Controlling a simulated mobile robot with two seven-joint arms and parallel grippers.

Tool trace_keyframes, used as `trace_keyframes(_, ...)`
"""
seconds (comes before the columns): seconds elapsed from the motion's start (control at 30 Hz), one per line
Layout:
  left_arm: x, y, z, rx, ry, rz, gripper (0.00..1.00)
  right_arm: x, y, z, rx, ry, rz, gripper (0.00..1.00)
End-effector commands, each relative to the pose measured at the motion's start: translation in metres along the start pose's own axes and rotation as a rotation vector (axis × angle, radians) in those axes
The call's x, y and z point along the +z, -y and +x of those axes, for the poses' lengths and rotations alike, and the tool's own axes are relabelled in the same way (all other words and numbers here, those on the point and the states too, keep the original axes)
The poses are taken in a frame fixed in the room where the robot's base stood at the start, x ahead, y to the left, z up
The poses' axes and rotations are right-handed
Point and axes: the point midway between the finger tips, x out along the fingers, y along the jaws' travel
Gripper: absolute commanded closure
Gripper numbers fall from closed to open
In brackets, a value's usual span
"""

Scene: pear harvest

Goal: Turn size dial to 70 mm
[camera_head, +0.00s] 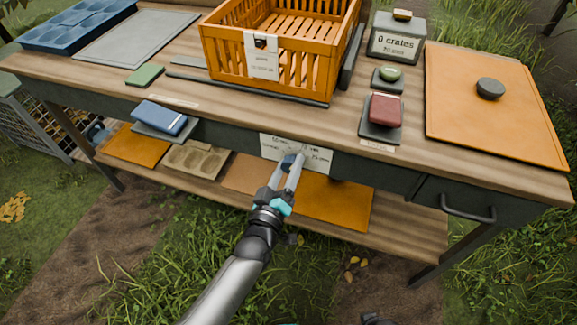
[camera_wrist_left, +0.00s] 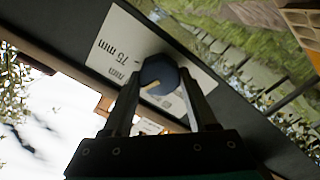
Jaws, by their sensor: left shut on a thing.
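The size dial (camera_wrist_left: 158,74) is a dark blue round knob with a pale pointer line. It sits on a white label plate (camera_head: 314,156) on the front edge of the workbench. The plate also shows in the left wrist view (camera_wrist_left: 112,48), where "75 mm" can be read; the other markings are unclear or hidden. My left gripper (camera_head: 291,164) reaches up from below and is shut on the dial, with one finger on each side. In the left wrist view the pale line points down and left. Which mark it meets cannot be told.
An orange slatted crate (camera_head: 325,80) stands on the bench above the dial. A drawer handle (camera_head: 467,211) is to the right. A counter box (camera_head: 397,40) reads "0 crates". A lower shelf (camera_head: 415,235) runs beneath. Grass lies in front of the bench.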

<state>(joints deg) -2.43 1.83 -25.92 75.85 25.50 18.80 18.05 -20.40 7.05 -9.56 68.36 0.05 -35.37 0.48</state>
Motion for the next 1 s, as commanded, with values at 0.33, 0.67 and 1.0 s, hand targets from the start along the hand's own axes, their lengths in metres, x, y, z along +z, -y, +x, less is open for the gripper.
trace_keyframes(0.33,0.0009,0.0005,-0.0005,-0.001,0.002,0.000,0.38,0.0003,-0.0004,0.0002,0.000,0.001,0.000,0.50)
trace_keyframes(0.67,0.0004,0.0002,-0.0002,0.000,0.001,0.000,0.11,0.0004,-0.0004,0.0002,0.000,0.002,0.000,0.50)
trace_keyframes(1.0,0.0001,-0.0001,-0.0098,-0.001,0.002,0.000,0.11,0.0010,-0.0020,0.0006,0.002,-0.002,-0.001,0.50)
